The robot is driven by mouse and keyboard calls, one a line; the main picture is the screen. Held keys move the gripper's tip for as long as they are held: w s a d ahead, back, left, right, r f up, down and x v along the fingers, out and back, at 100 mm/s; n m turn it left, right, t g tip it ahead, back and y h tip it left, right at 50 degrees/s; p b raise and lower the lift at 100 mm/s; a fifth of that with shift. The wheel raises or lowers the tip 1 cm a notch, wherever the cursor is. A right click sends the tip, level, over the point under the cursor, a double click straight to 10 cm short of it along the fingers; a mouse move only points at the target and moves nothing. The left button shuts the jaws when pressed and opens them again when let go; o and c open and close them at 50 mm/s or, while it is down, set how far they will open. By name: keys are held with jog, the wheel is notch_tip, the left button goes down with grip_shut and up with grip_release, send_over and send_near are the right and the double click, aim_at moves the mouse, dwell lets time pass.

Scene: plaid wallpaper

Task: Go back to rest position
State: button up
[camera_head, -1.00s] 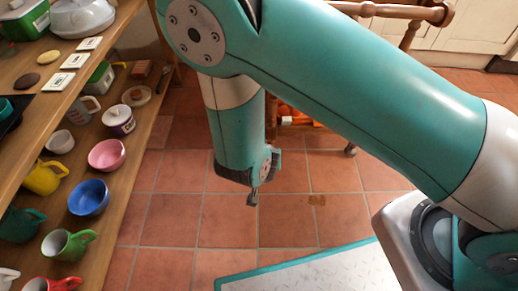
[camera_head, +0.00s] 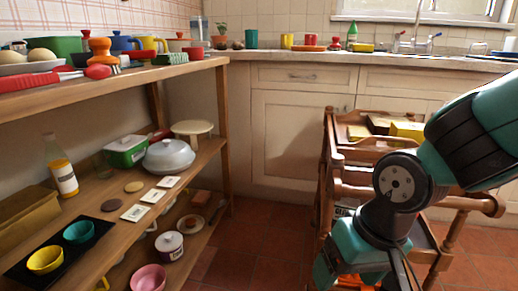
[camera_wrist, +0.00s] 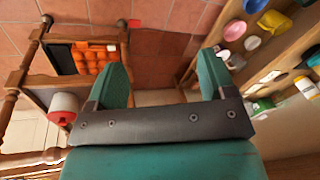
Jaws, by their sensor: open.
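My gripper (camera_wrist: 163,78) is open in the wrist view, with its two green fingers wide apart and nothing between them. Past the fingertips the tiled floor (camera_wrist: 165,45) shows. In the head view my arm is folded at the right edge, in front of the wooden trolley. I cannot make out the gripper's fingers there.
A wooden shelf unit (camera_head: 226,140) with dishes, pots and bowls stands at the left. A wooden trolley (camera_head: 345,152) is at the right, close to my arm. A counter (camera_head: 280,58) with cupboards runs along the back. Floor (camera_head: 250,235) between shelf and trolley is clear.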

jog(key=s+d+r+n+g+y+p, duration=0.1)
jog(key=s+d+r+n+y+p, duration=0.1)
jog(key=s+r+n, duration=0.5)
notch_tip(320, 180, up, 40)
jog(key=m+p, duration=0.2)
jog(key=p, duration=3.5)
jog(key=shift+s+a+r+p, duration=0.15)
jog(key=shift+s+p, duration=0.15)
jog(key=shift+s, duration=0.1)
